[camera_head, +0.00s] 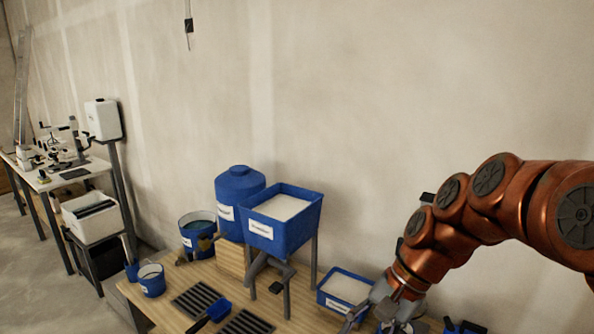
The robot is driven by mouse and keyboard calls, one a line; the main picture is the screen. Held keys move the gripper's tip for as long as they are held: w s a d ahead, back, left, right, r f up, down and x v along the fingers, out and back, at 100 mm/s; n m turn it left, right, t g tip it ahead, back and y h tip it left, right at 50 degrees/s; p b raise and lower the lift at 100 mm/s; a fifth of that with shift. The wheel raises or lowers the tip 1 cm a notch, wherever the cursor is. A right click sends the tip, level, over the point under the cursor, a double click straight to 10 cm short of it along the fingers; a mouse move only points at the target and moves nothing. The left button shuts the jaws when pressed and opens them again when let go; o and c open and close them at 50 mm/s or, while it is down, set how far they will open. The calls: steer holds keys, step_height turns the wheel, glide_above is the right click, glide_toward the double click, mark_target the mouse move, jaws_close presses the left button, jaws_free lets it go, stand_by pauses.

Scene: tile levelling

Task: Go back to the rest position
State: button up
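My orange-brown arm comes in from the right side of the head view and reaches down and left. My gripper (372,308) is at the lower right of the wooden table (215,268), close to a labelled blue tray (345,288) of white powder. The fingers point down and left. They are small and partly cut off by the bottom edge, so I cannot tell how far apart they are or whether anything is between them.
A blue hopper (284,219) of powder stands on legs beside a blue drum (238,203). Blue buckets (151,280) and a blue-handled tool (212,313) near dark grates (198,299) are on the table. A white-topped bench (65,179) stands at left.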

steer(key=s+d+f+n+h, duration=0.3)
steer(key=s, duration=0.6)
steer(key=s+d+f+n+h, duration=0.2)
steer(key=s+d+f+n, duration=0.2)
steer(key=s, duration=0.6)
steer(key=shift+d+h, duration=0.15)
steer(key=shift+h, duration=0.25)
steer(key=shift+f, duration=0.1)
stand_by(0.7)
